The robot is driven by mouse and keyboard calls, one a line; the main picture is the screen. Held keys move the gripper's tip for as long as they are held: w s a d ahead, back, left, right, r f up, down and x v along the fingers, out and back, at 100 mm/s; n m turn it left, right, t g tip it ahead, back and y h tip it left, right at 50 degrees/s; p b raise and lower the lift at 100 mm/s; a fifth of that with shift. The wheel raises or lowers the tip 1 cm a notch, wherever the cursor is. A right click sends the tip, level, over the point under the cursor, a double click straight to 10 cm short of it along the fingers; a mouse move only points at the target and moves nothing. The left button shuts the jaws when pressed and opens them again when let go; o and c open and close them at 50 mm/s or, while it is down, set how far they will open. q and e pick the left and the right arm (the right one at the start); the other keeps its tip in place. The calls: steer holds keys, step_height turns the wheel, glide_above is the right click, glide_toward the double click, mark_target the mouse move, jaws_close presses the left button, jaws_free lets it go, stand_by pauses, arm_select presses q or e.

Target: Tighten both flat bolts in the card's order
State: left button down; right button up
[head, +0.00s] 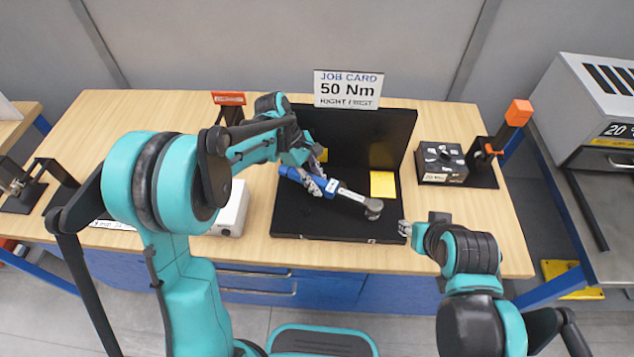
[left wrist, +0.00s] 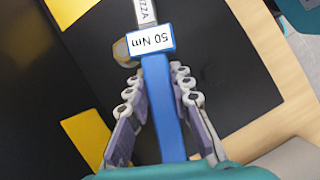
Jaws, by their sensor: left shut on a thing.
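My left gripper (head: 318,180) is shut on the blue handle, with a finger on each side in the left wrist view (left wrist: 160,95). I cannot tell whether the wrench is raised off the case floor. My right gripper (head: 405,229) is near the table's front edge, right of the case; its jaw state is unclear. The job card (head: 348,89) reads 50 Nm, RIGHT FIRST.
A dark block (head: 442,162) and an orange-topped post (head: 517,113) stand on the right of the wooden table (head: 490,235). A white box (head: 231,210) sits left of the case. A grey machine (head: 592,100) is far right.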

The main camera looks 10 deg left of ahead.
arm_select(q)
steer(key=shift+r, duration=0.15)
steer(key=shift+r+p, duration=1.6)
steer(key=shift+r, duration=0.55)
